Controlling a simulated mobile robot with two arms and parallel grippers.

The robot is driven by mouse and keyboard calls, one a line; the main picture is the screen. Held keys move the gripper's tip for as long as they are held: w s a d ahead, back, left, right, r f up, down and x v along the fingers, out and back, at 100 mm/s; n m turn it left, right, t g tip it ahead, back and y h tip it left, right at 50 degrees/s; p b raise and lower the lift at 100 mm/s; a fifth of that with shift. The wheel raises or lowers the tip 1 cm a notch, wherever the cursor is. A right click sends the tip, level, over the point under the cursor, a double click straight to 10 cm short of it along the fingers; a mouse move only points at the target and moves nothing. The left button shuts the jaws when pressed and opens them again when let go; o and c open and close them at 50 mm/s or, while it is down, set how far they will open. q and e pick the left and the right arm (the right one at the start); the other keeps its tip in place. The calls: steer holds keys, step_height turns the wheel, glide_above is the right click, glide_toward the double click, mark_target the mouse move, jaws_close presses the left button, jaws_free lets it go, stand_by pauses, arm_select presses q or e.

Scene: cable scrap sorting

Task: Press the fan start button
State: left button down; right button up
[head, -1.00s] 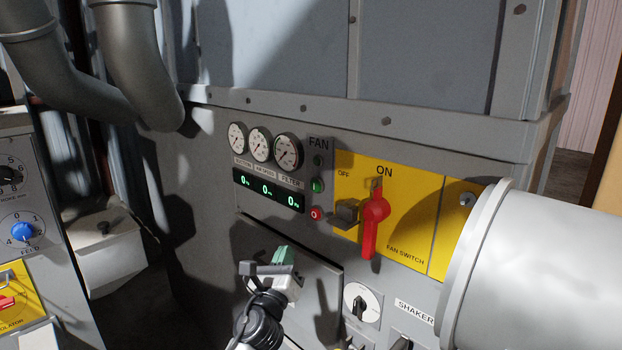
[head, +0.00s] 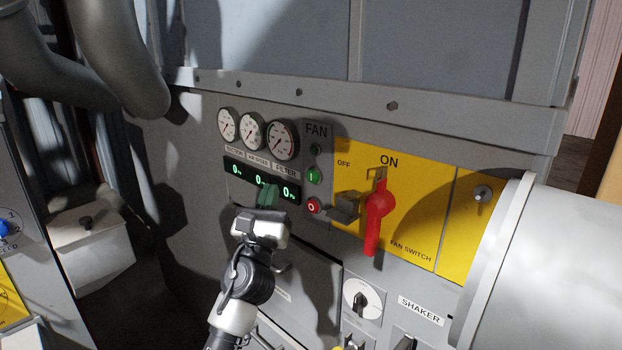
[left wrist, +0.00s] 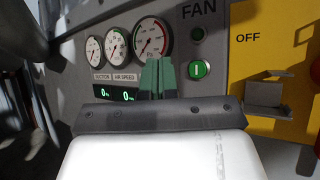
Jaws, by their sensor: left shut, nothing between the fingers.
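The green fan start button (head: 314,175), marked I in the left wrist view (left wrist: 200,71), sits on the grey panel below the FAN label. A dark round lamp or button (head: 316,149) is above it and a red button (head: 314,205) below it. The red button is hidden in the left wrist view. My left gripper (head: 268,195) is shut and empty, with green fingertips in front of the digital display (head: 234,168), left of and slightly lower than the green button. In the left wrist view the fingertips (left wrist: 157,76) are left of the button, apart from it in the picture.
The yellow fan switch panel (head: 420,190) is to the right, its red handle (head: 376,222) below ON and a grey bracket (head: 342,207) projecting beside it. Three gauges (head: 283,140) are above the display. A large grey cylinder (head: 555,265) fills the lower right.

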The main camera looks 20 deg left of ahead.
mark_target(313, 176)
arm_select(q)
steer(key=w+d+b, duration=0.2)
steer(key=w+b, duration=0.1)
steer(key=w, duration=0.4)
steer(key=shift+w+d+b, duration=0.3)
steer(key=shift+d+b, duration=0.1)
steer(key=shift+w, duration=0.1)
stand_by(1.6)
steer(key=shift+w+d, duration=0.1)
steer(key=shift+w, duration=0.2)
steer(key=shift+w+d+b, duration=0.15)
steer(key=shift+w+b, duration=0.25)
steer(key=shift+b, duration=0.25)
stand_by(0.4)
steer(key=shift+s, duration=0.1)
steer(key=shift+s+a+p, duration=0.25)
steer(key=shift+s+p, duration=0.4)
steer(key=shift+s, duration=0.1)
